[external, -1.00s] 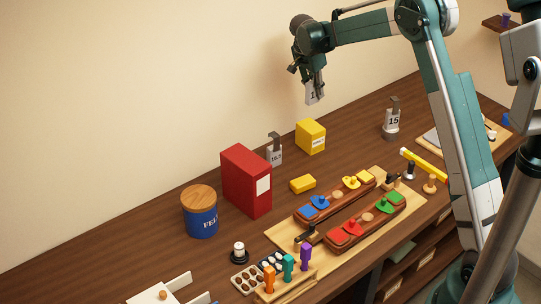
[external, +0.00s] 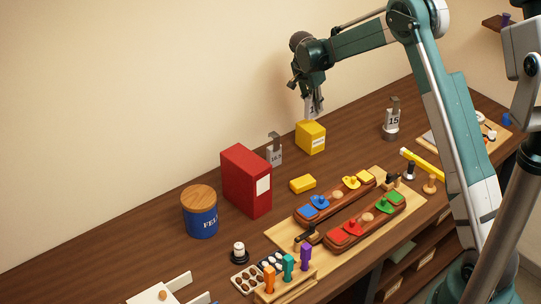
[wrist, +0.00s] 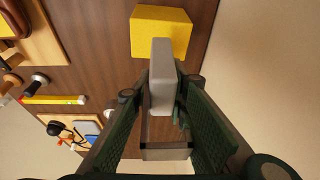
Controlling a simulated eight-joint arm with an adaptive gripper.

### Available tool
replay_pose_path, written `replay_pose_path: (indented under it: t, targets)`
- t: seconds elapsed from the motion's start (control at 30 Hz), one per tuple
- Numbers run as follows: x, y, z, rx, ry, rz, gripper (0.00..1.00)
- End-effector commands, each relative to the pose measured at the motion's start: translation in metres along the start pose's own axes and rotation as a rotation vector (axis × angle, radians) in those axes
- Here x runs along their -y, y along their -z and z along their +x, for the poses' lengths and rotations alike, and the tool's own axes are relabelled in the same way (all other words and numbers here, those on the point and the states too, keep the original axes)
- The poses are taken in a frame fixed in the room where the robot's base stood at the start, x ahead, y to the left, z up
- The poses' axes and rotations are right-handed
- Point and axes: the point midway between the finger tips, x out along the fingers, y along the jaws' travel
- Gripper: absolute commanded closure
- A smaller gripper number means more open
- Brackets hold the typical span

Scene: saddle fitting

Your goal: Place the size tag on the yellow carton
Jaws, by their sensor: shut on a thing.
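My gripper (external: 312,97) is shut on a grey-white size tag (external: 312,107), with part of a dark number visible on its face. The tag hangs upright just above the yellow carton (external: 311,138), apparently clear of its top. In the wrist view the tag (wrist: 162,75) sits between my two green finger pads, and the yellow carton (wrist: 160,32) lies just beyond its end. The carton stands upright on the wooden bench near the wall, with a small pale label on its front. My fingers hide part of the tag.
A tag marked 15 on a stand (external: 392,122) is at the right, and another tag (external: 274,152) hangs behind the red box (external: 247,182). A yellow block (external: 302,184) and the saddle board (external: 283,233) lie in front.

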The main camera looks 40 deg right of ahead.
Motion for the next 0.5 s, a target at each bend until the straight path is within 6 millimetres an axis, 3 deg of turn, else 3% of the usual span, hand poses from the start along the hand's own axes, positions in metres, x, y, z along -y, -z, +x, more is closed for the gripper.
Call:
replay_pose_path:
  t: [0.33,0.5]
  targets:
    - [0.000,-0.001,0.002,0.000,0.000,0.000,0.97]
    - [-0.001,-0.005,0.015,0.000,0.000,0.000,0.97]
